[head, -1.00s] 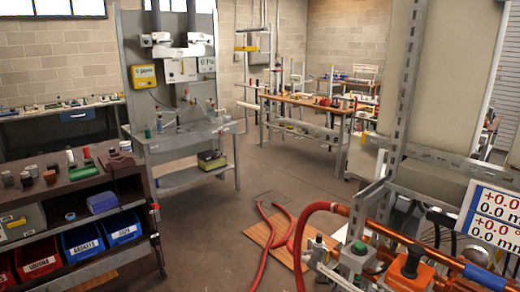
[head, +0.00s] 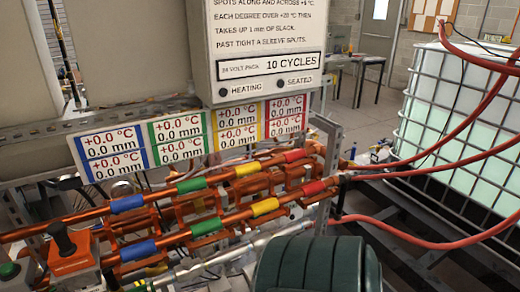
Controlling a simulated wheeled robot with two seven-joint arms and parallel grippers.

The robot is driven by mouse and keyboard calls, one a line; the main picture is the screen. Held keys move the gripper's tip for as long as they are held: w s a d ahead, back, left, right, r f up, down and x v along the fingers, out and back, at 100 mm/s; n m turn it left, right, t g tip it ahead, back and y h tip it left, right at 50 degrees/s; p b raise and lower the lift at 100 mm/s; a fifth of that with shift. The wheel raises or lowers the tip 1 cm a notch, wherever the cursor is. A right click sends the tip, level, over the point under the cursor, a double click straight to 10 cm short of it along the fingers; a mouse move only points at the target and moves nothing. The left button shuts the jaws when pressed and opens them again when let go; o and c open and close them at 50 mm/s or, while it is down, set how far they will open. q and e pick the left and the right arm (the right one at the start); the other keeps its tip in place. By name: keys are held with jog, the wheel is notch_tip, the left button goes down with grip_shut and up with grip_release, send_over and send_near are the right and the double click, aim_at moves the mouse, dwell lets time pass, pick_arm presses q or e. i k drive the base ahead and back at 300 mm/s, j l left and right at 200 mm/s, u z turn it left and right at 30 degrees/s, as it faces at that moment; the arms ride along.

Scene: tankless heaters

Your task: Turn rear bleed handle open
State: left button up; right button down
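Two copper pipes with blue, green, yellow and red sleeves run across the rack, a rear pipe (head: 163,194) and a front pipe (head: 175,239). Orange clamps (head: 205,203) stand between and around them. An orange block with an upright black lever (head: 62,239) is at the lower left. I cannot tell which part is the rear bleed handle. Neither of my grippers is in view.
Four colour-framed readout panels (head: 180,138) show +0.0 °C and 0.0 mm. A sign box (head: 265,50) hangs above. A dark green ribbed cylinder (head: 310,265) fills the lower middle. Red hoses (head: 440,165) run right towards a caged white tank (head: 460,120).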

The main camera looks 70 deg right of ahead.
aim_at(242, 225)
jog(key=z, duration=2.15)
